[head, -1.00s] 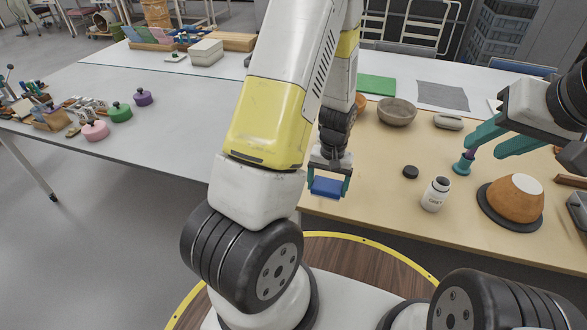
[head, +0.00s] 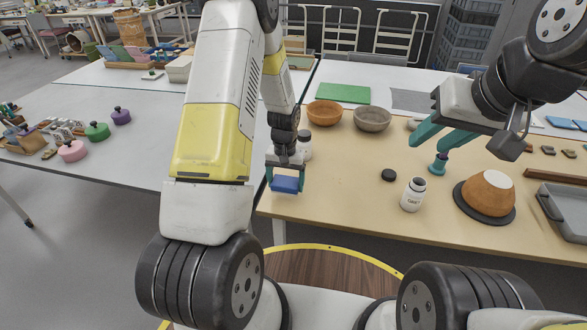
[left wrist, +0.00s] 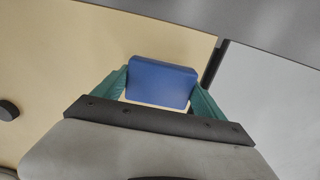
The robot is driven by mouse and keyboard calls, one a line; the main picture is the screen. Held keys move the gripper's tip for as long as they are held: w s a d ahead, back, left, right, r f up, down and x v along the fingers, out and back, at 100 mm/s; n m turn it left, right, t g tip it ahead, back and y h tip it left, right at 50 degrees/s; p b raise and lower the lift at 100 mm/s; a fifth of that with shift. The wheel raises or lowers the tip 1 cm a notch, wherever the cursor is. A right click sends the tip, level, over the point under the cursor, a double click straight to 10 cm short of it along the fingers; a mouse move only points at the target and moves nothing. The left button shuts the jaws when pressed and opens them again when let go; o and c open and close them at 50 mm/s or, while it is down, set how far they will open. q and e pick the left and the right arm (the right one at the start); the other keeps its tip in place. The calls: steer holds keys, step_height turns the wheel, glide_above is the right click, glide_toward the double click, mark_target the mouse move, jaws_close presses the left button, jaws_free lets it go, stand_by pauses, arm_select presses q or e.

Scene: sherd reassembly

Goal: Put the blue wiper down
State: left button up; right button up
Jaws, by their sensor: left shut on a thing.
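The blue wiper (head: 285,184) is a small blue block. My left gripper (head: 286,178) is shut on it, with teal fingers at its two ends, over the left front part of the tan table (head: 330,205). In the left wrist view the wiper (left wrist: 161,82) sits between the fingers with tan tabletop behind it. I cannot tell whether its underside touches the table. My right gripper (head: 433,134) has its teal fingers apart, with nothing seen between them, above a small teal-footed piece (head: 437,164).
A grey tray (head: 565,212) is far right.

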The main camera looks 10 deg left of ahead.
mark_target(285, 187)
arm_select(q)
steer(key=shift+w+a, duration=0.2)
steer(key=shift+w, duration=0.4)
steer(key=shift+w+f, duration=0.2)
steer(key=shift+f, duration=1.6)
steer(key=shift+f, duration=0.1)
steer(key=o, duration=1.4)
